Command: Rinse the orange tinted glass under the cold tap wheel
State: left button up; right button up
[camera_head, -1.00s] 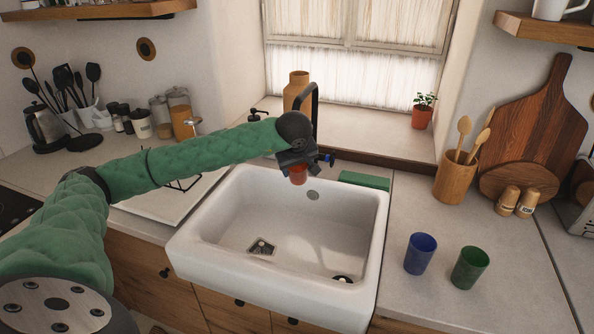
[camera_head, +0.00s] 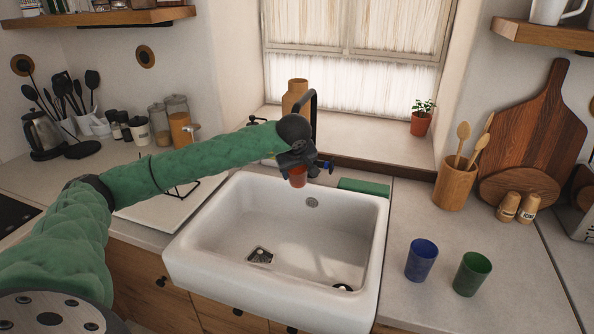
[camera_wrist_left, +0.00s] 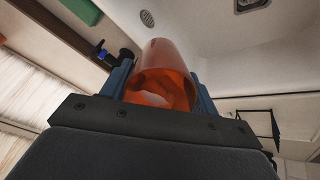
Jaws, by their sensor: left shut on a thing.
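The orange tinted glass (camera_head: 298,177) is held by my left gripper (camera_head: 297,169), over the back part of the white sink. In the left wrist view the glass (camera_wrist_left: 165,72) sits between the two fingers of the gripper (camera_wrist_left: 162,88), which is shut on it. A black tap (camera_head: 314,108) rises behind the gripper, and my arm hides part of it. A blue-marked tap wheel (camera_head: 329,167) shows just right of the gripper; it also shows in the left wrist view (camera_wrist_left: 101,49). I cannot see any water running. My right gripper is not in view.
The white sink (camera_head: 215,270) is empty. A blue cup (camera_head: 421,260) and a green cup (camera_head: 471,274) stand on the right counter. A green sponge-like block (camera_head: 363,187) lies behind the sink. A wooden utensil pot (camera_head: 455,184) stands further right.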

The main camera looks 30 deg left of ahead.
pick_arm(q)
jog(key=shift+w+d, duration=0.2)
jog(key=shift+d, duration=0.15)
jog(key=shift+w+d+b, duration=0.1)
jog(key=shift+d+b, duration=0.05)
jog(key=shift+b, duration=0.15)
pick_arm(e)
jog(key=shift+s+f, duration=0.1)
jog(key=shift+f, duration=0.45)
pick_arm(q)
jog(key=shift+a+b, duration=0.25)
jog(key=shift+b, duration=0.05)
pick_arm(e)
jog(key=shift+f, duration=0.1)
pick_arm(q)
jog(key=shift+s+a, duration=0.3)
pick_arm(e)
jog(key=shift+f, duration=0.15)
pick_arm(q)
jog(key=shift+s+d, duration=0.1)
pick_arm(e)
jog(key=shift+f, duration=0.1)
